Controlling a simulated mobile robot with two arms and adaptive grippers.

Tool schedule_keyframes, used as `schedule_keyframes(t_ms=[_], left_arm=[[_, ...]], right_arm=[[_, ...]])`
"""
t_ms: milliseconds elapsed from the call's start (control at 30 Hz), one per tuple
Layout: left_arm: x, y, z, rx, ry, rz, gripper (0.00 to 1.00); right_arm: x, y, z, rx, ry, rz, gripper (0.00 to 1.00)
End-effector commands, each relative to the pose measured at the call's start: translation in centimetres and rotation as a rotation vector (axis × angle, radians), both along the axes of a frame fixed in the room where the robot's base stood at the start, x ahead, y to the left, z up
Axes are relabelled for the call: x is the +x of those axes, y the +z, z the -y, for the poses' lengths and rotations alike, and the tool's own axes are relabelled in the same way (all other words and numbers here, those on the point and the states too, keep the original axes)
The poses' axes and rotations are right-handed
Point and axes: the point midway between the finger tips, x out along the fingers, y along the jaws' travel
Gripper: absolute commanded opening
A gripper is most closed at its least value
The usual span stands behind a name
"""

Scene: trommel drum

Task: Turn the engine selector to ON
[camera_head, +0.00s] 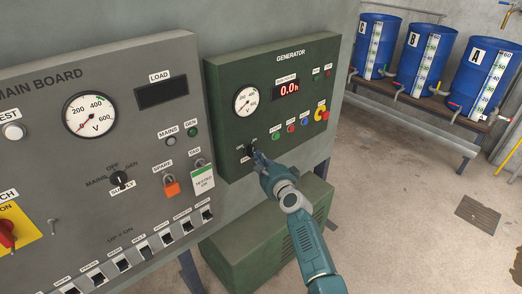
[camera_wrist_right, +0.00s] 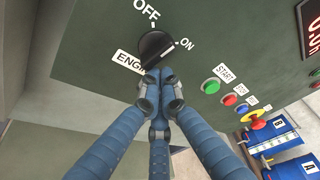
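The engine selector (camera_wrist_right: 157,46) is a round black knob on the green generator panel (camera_head: 228,143). In the right wrist view, OFF is printed above it and ON to its right. Its label below is partly covered by my fingers. In the head view the right gripper (camera_head: 258,160) hides part of the selector (camera_head: 249,149). My left gripper is not in view.
Right of the selector are a green START button (camera_wrist_right: 211,86), a red button (camera_wrist_right: 230,100) and a red-and-yellow emergency stop (camera_head: 322,114). The display (camera_head: 286,88) reads 0.0h. The grey main board (camera_head: 120,130) stands to the left. Blue drums (camera_head: 426,58) stand at the back right.

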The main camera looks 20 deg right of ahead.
Motion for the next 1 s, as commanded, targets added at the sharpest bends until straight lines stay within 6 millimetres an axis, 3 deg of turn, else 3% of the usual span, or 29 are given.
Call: schedule_keyframes(t_ms=[1000], left_arm=[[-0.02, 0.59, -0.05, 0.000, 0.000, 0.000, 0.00]], right_arm=[[-0.06, -0.14, -0.23, 0.044, 0.001, -0.016, 0.00]])
